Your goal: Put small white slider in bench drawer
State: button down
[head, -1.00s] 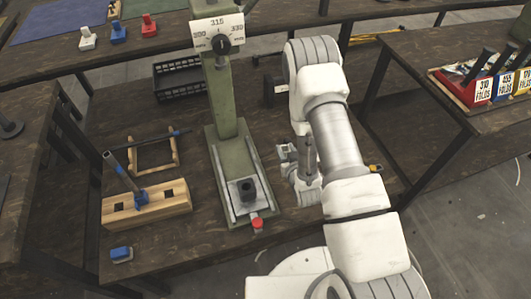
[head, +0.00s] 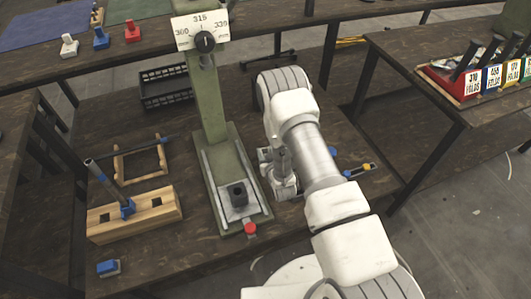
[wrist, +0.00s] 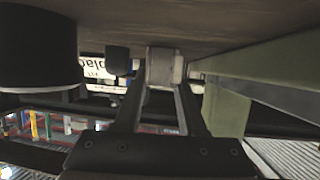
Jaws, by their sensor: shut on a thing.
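In the wrist view my gripper (wrist: 163,85) is shut on a small pale grey-white block, which looks like the small white slider (wrist: 163,66). In the head view my gripper (head: 266,158) is low over the bench (head: 215,255), just right of the green press, with its fingers partly hidden by my arm. The held block is too small to make out there. Another white slider (head: 69,46) stands on the back bench, left of a blue one and a red one. I cannot make out a bench drawer in either view.
The green press (head: 208,110) stands close left of my gripper. A wooden block (head: 160,212) with a blue-clamped rod, a blue slider (head: 108,268) and a black crate (head: 165,88) are farther left. A yellow-and-blue tool (head: 355,170) lies right of my arm. The bench's front is largely clear.

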jog(key=shift+f, duration=0.25)
jog(key=shift+c, duration=2.4)
grip_release()
jog(key=shift+r, duration=0.1)
